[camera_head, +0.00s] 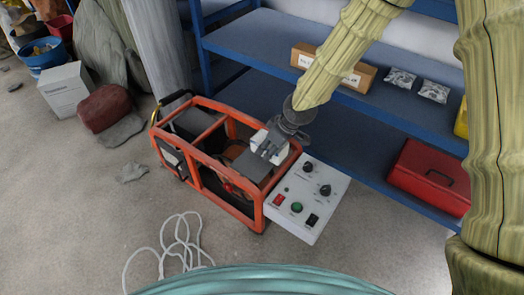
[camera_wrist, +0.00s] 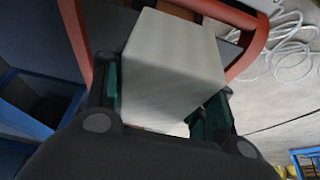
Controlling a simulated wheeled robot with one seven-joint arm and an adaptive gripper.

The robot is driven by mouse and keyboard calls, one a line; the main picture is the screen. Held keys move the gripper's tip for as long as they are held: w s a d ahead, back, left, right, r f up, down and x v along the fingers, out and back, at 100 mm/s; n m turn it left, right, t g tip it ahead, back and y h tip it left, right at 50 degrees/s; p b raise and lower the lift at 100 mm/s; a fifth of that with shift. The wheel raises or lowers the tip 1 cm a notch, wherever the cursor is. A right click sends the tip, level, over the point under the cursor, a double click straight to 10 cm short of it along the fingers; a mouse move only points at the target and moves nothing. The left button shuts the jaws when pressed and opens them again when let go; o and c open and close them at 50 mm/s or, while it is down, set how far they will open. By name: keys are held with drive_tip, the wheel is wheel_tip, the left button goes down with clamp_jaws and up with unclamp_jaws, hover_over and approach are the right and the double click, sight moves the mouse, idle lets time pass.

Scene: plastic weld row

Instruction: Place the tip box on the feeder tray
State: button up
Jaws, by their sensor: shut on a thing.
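My gripper (camera_head: 272,146) is shut on a white, plain-sided box, the tip box (camera_head: 258,138), over the right end of an orange-framed machine. In the wrist view the tip box (camera_wrist: 170,68) sits between the two dark green-padded fingers and hides much of what is beyond it. A flat dark grey plate (camera_head: 249,167), which looks like the feeder tray, lies in the frame just below and left of my gripper. I cannot tell whether the box touches it.
The orange frame (camera_head: 197,153) has raised bars around the plate. A white control panel (camera_head: 309,198) with knobs adjoins its right side. Blue shelving (camera_head: 262,42) stands behind, holding a cardboard box (camera_head: 352,75). A red case (camera_head: 430,176) is at right. White cord (camera_head: 178,247) lies on the floor.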

sight(262, 141)
drive_tip(key=shift+w+a+f+b, duration=0.15)
drive_tip(key=shift+w+a+b, duration=0.15)
drive_tip(key=shift+w+a, duration=1)
drive_tip(key=shift+s+f+b, duration=0.1)
drive_tip(key=shift+f+b, duration=0.65)
drive_tip(key=shift+f, duration=0.95)
drive_tip(key=shift+f, duration=0.15)
drive_tip(key=o, duration=1.1)
drive_tip(key=shift+r, duration=0.45)
drive_tip(key=p+v, duration=0.3)
drive_tip(key=v, duration=0.8)
drive_tip(key=shift+s+r+p, duration=0.1)
drive_tip(key=shift+r+p, duration=0.05)
drive_tip(key=shift+p, duration=0.15)
